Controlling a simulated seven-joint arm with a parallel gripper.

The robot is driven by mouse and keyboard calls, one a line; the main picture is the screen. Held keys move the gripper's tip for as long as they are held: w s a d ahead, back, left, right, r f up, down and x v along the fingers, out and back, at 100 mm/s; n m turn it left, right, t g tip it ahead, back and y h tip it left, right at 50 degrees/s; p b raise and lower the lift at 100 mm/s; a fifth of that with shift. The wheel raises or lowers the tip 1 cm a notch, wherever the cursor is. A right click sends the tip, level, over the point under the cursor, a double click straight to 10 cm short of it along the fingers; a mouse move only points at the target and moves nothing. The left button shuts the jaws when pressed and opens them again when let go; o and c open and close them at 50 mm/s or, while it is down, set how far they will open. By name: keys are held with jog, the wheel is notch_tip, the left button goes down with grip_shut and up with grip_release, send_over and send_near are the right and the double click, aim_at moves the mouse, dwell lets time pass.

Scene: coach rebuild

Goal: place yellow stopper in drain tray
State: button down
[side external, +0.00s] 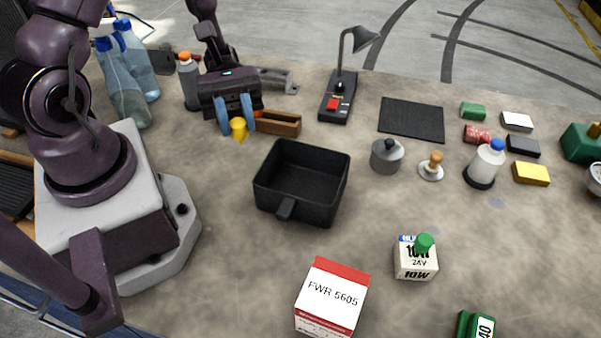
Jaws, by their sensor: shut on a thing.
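The yellow stopper (239,130) is between the blue fingers of my gripper (237,122), its narrow end pointing down. My gripper is shut on it and holds it to the left of the drain tray, beyond its near handle. I cannot tell how high above the table it is. The drain tray (332,189) is a black, deep, square pan with a short handle toward the camera. Its inside looks empty.
A wooden block (279,123) lies just right of my gripper. A grey bottle (188,82) stands behind left. A lamp with a red switch (335,103), a grey lidded pot (387,156) and a red-white box (331,298) surround the tray.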

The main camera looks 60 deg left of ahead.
jog(key=w+d+f+n+t, duration=0.1)
jog(key=w+t, duration=0.1)
jog(key=w, duration=0.4)
jog(key=w+d+f+n+t, duration=0.1)
jog(key=w+f+n+t, duration=0.1)
jog(key=w, duration=0.5)
jog(key=w+f, duration=0.4)
jog(key=f, duration=0.4)
jog(key=shift+d+f, duration=0.2)
jog(key=shift+d, duration=0.05)
